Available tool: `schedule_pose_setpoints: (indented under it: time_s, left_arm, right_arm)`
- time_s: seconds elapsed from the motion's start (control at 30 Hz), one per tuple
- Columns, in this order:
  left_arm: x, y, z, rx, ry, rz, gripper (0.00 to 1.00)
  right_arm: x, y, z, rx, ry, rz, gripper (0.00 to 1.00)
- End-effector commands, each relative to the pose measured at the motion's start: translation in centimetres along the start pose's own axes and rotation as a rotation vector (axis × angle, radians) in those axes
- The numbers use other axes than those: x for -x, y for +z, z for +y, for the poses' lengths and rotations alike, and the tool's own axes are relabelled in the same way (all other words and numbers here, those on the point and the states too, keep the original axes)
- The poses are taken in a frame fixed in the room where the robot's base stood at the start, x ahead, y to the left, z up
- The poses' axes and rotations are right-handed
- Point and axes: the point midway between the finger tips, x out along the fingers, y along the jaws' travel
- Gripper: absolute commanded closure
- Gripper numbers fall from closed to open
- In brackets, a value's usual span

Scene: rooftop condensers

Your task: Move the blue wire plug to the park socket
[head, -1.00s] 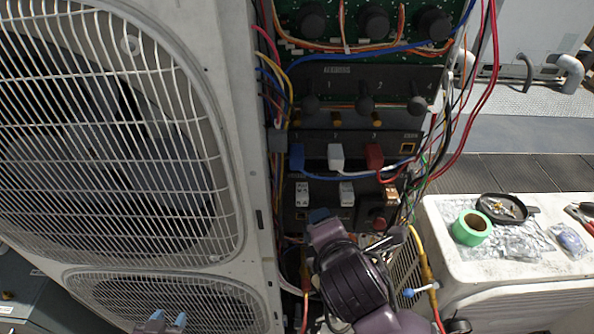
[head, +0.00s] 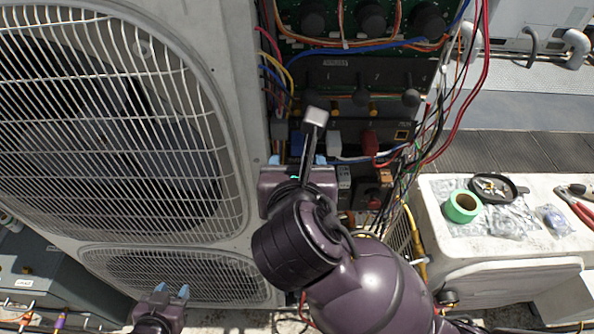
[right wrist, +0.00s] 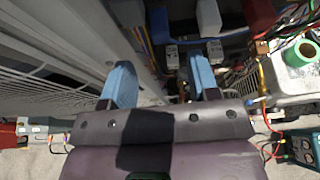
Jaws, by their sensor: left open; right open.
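The blue wire plug (head: 296,143) sits in the left socket of the dark panel, partly hidden by my right arm in the head view. It also shows at the top of the right wrist view (right wrist: 160,26). The park socket (head: 402,134) looks empty, an orange-framed opening at the right end of the same row. My right gripper (head: 298,161) is open and empty, just below and in front of the blue plug. In the right wrist view its blue fingers (right wrist: 162,80) are apart, with the plug beyond them. My left gripper (head: 171,291) is open and empty, low before the fan unit.
A white plug (head: 333,143) and a red plug (head: 370,139) sit between the blue plug and the park socket. Loose wires (head: 440,120) hang at the panel's right. A white unit at right carries a green tape roll (head: 462,206) and a black dish (head: 497,187).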

Motion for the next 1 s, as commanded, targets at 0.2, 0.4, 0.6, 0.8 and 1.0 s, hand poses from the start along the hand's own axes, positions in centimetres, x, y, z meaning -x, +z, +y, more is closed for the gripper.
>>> schedule_pose_setpoints:
  time_s: [0.2,0.4,0.6,0.8,1.0]
  left_arm:
    - [0.0,-0.2,0.0,0.0,0.0,0.003,0.57]
    - [0.1,-0.3,0.0,0.001,0.0,0.003,0.57]
    - [0.1,-0.3,0.1,0.001,0.0,0.003,0.57]
    - [0.1,-0.3,0.1,0.001,0.0,0.003,0.57]
    - [0.1,-0.3,0.1,0.001,0.0,0.003,0.57]
  right_arm:
    - [-3.6,0.0,0.0,0.002,-0.002,0.001,0.45]
    - [-6.3,0.0,0.0,0.0,-0.001,0.0,0.45]
    - [-7.7,0.0,0.1,-0.001,0.001,0.0,0.45]
    - [-8.0,0.0,0.0,-0.002,0.002,0.0,0.45]
    - [-7.9,0.0,0.0,-0.002,0.002,0.0,0.52]
